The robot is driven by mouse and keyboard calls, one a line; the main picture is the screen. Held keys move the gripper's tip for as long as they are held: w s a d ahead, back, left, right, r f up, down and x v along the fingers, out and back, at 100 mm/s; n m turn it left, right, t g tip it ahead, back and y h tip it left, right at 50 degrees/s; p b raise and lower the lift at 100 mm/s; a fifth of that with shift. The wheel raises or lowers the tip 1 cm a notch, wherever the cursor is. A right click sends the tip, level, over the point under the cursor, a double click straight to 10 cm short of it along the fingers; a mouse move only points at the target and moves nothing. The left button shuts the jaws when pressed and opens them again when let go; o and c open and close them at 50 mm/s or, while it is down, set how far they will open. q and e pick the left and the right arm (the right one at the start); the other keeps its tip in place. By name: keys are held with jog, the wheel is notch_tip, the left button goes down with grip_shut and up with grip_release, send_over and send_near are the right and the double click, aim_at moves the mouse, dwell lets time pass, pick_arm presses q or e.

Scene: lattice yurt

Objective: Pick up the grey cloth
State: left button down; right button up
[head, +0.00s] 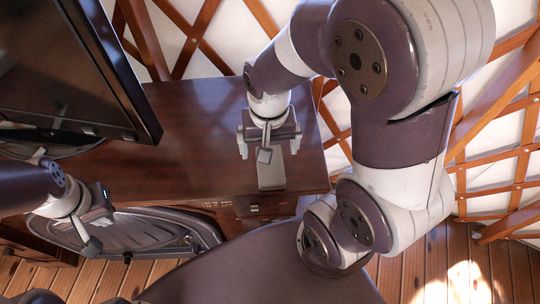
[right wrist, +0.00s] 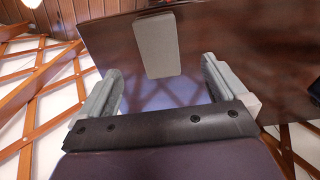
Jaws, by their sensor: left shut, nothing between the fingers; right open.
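The grey cloth (head: 271,174) is a small folded rectangle lying flat on the dark wooden cabinet top, near its front edge. It also shows in the right wrist view (right wrist: 157,46), beyond the fingertips and roughly centred between them. My right gripper (head: 268,148) is open and empty above the cloth's far end, its fingers spread to either side; in the head view it hides part of that end. In the right wrist view the gripper (right wrist: 162,78) has nothing between its fingers. My left gripper (head: 93,246) is shut and empty at the lower left, away from the cloth.
A large black screen (head: 70,65) stands on the left of the dark cabinet top (head: 190,115). Below the cabinet's front is a dark oval tray-like thing (head: 150,232), near my left gripper. Lattice wall (head: 500,130) rises behind and right. The top around the cloth is clear.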

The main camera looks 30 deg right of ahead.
aim_at(272, 162)
jog(key=shift+s+f, duration=0.25)
jog(key=shift+f, duration=0.75)
jog(key=f, duration=0.1)
jog(key=w+d+f, duration=0.1)
jog(key=f+p, duration=0.1)
jog(key=f, duration=0.1)
jog(key=shift+w+d, duration=0.15)
jog(key=shift+w, duration=0.25)
jog(key=f, duration=0.2)
jog(key=shift+s+a+f, duration=0.1)
jog(key=shift+a+f, duration=0.1)
jog(key=shift+f, duration=0.2)
jog(key=shift+s+a+f, duration=0.15)
jog(key=shift+f, duration=0.1)
pick_arm(q)
jog(key=shift+w+d+r, duration=0.25)
jog(key=shift+w+r, duration=0.05)
jog(key=shift+r, duration=0.35)
pick_arm(e)
jog(key=shift+w+d, duration=0.2)
jog(key=c, duration=0.9)
jog(key=shift+c, duration=1.1)
jog(key=shift+s+a, duration=0.1)
